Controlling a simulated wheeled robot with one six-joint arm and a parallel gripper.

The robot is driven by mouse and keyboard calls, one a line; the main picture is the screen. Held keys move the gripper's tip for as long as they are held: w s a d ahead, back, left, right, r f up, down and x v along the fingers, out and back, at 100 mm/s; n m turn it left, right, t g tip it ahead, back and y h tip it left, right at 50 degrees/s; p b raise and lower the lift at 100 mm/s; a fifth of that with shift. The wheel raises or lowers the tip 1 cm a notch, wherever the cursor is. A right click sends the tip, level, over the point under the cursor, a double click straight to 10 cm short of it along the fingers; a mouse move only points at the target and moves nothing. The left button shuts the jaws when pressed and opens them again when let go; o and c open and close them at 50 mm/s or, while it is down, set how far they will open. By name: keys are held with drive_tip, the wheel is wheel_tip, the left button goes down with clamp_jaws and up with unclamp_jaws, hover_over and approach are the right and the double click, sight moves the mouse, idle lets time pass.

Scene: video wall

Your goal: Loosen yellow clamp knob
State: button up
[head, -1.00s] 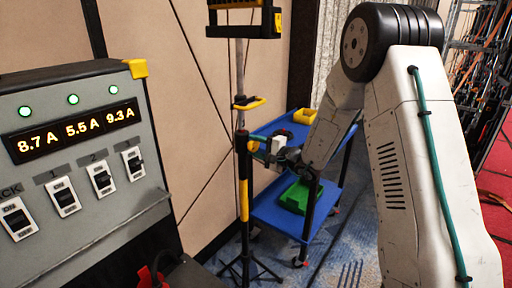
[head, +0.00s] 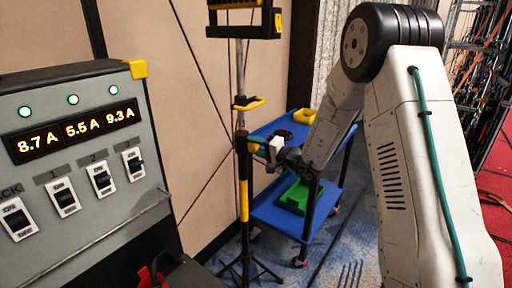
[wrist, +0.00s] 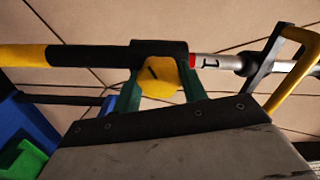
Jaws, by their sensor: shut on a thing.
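The yellow clamp knob (wrist: 162,76), with a dark line on its face, sits on the black clamp collar (wrist: 158,50) of a stand pole in the wrist view. My gripper (wrist: 165,84) has its green fingers on either side of the knob and is shut on it. In the head view my gripper (head: 263,151) reaches the pole from the right, at the collar; the knob (head: 253,147) is small and partly covered there.
A yellow handle (head: 250,104) juts from the pole just above. A blue cart (head: 275,222) with a green bin (head: 294,197) stands close behind. A control panel (head: 75,150) fills the left, and a panelled wall (head: 190,120) lies behind the pole.

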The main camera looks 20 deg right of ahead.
drive_tip(key=o, duration=1)
drive_tip(key=shift+s, duration=0.1)
drive_tip(key=v, duration=0.7)
drive_tip(key=shift+s+d, duration=0.25)
